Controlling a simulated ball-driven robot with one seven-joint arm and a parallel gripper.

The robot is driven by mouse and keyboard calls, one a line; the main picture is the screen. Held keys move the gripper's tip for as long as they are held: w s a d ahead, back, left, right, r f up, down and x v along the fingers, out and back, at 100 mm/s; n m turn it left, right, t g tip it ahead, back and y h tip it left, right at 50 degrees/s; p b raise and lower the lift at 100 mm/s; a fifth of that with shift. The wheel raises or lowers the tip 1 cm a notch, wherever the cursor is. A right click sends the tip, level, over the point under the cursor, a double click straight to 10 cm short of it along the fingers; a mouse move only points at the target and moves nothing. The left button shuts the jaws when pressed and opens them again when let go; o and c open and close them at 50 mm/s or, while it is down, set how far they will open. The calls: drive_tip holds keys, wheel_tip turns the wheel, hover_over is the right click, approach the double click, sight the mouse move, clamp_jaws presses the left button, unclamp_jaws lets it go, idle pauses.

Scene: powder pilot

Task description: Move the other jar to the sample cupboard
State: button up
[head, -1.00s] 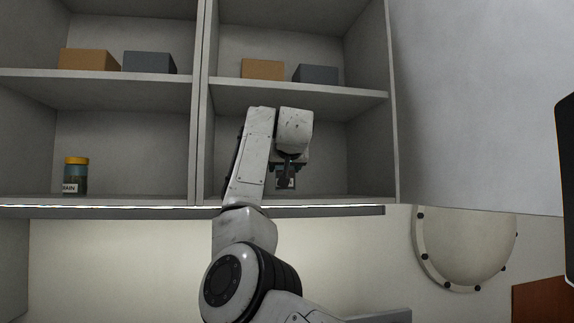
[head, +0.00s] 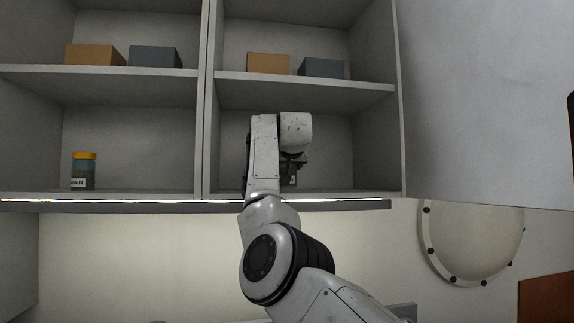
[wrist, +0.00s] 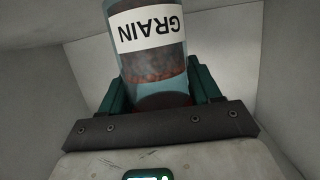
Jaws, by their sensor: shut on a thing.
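In the wrist view, a clear jar (wrist: 155,65) with a white label reading GRAIN and reddish-brown contents is held between the green fingers of my gripper (wrist: 158,90). The label appears upside down there. In the head view, my gripper (head: 291,170) is inside the lower right compartment of the cupboard (head: 300,84). My arm and wrist hide most of the held jar in that view. Another jar (head: 84,170), with a yellow lid and a white label, stands upright in the lower left compartment.
Orange boxes (head: 95,54) and grey boxes (head: 155,57) stand on the upper shelves of both compartments. A vertical divider (head: 206,120) separates left and right. A lit strip runs under the bottom shelf. A round bolted cover (head: 475,240) is on the wall at right.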

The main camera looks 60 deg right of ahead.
drive_tip(key=shift+f+b, duration=0.3)
drive_tip(key=shift+f, duration=0.25)
drive_tip(key=o, duration=1.3)
drive_tip(key=shift+c, duration=0.2)
drive_tip(key=shift+o, duration=0.8)
drive_tip(key=shift+a, duration=0.1)
drive_tip(key=shift+b+v, duration=1.3)
drive_tip(key=shift+v, duration=0.65)
drive_tip(key=b+v, duration=0.3)
drive_tip(key=v, duration=0.7)
